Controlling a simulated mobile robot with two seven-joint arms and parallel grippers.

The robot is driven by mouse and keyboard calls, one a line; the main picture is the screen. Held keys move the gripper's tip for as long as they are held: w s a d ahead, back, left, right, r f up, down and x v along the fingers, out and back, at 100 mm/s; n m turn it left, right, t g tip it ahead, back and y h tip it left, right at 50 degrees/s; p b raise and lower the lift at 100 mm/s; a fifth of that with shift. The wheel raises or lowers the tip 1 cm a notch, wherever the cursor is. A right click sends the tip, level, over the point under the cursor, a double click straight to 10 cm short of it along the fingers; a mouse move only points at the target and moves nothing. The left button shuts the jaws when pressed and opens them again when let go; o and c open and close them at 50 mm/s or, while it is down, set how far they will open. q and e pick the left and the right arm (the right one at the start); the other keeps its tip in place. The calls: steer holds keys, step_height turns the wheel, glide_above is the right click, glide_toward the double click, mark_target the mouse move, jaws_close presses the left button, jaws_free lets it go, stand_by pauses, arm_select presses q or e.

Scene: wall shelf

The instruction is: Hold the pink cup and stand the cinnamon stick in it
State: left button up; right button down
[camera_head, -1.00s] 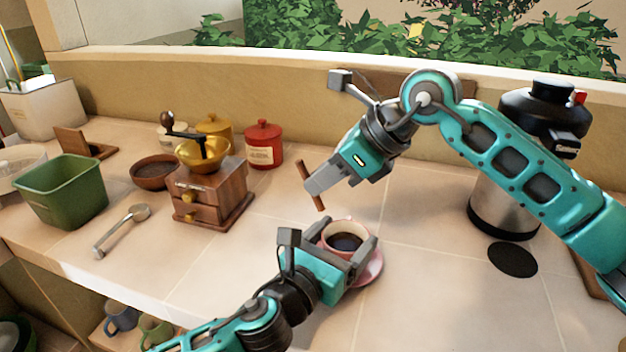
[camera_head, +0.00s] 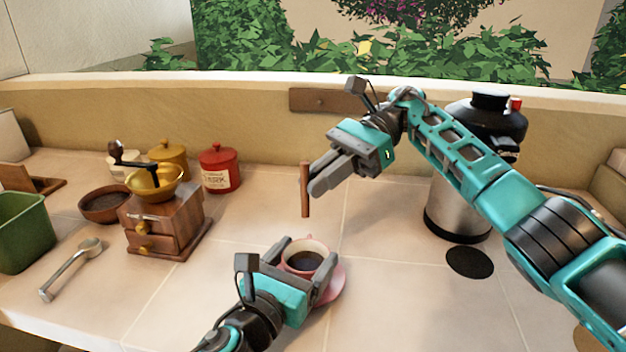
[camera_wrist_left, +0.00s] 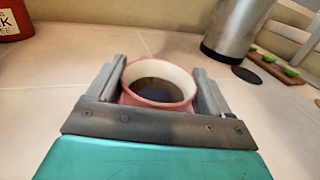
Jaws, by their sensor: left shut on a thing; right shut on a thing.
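The pink cup (camera_head: 304,249) holds dark coffee and sits upright at its pink saucer (camera_head: 334,287) on the counter. My left gripper (camera_head: 302,262) is shut around the cup, one finger on each side; the left wrist view shows the cup (camera_wrist_left: 158,85) between both fingers. The brown cinnamon stick (camera_head: 305,190) is nearly upright in the air, its lower end above and behind the cup, apart from it. My right gripper (camera_head: 316,183) is shut on the stick. Whether the cup's base touches the saucer is hidden.
A steel dispenser (camera_head: 455,200) stands to the right behind my right arm. The counter around the cup is clear.

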steer(key=shift+f, duration=5.6)
steer(key=c, duration=1.1)
jaws_free()
arm_select(q)
steer(key=shift+w+a, duration=0.1)
steer(key=shift+w+a, duration=0.1)
steer(key=shift+s+d, duration=0.2)
arm_select(e)
step_height(320, 180, up, 10)
